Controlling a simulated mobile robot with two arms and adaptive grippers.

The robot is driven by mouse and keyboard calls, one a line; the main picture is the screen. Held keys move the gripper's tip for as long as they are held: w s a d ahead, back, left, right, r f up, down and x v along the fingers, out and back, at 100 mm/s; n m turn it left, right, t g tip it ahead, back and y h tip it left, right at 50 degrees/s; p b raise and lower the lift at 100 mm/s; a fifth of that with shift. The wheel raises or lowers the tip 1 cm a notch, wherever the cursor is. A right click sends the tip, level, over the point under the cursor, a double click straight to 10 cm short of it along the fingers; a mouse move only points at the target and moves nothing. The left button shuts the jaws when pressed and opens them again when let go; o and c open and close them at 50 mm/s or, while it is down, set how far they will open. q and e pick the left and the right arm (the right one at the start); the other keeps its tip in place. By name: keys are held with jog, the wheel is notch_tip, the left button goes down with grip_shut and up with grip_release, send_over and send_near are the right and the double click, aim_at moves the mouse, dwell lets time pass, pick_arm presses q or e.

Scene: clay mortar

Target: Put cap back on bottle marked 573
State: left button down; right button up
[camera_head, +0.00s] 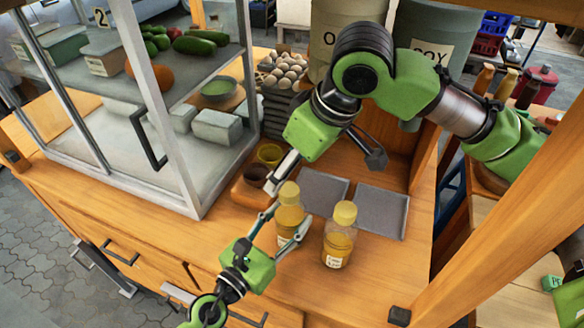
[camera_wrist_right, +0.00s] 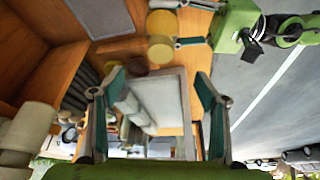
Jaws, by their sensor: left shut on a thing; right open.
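Two bottles of yellow liquid with yellow tops stand on the wooden counter in the head view. The left bottle (camera_head: 289,217) is between the fingers of my left gripper (camera_head: 284,224), which is shut on its body.
Two flat grey trays (camera_head: 322,190) (camera_head: 381,211) lie behind the bottles. Small bowls (camera_head: 269,154) stand to the left, near the glass case (camera_head: 185,190). Eggs (camera_head: 283,70) and large jars (camera_head: 430,50) stand at the back. The counter front of the bottles is clear.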

jog(key=v, duration=1.1)
jog(key=shift+d+r, duration=0.1)
pick_arm(q)
jog(key=c, duration=1)
grip_release()
jog(key=v, duration=1.2)
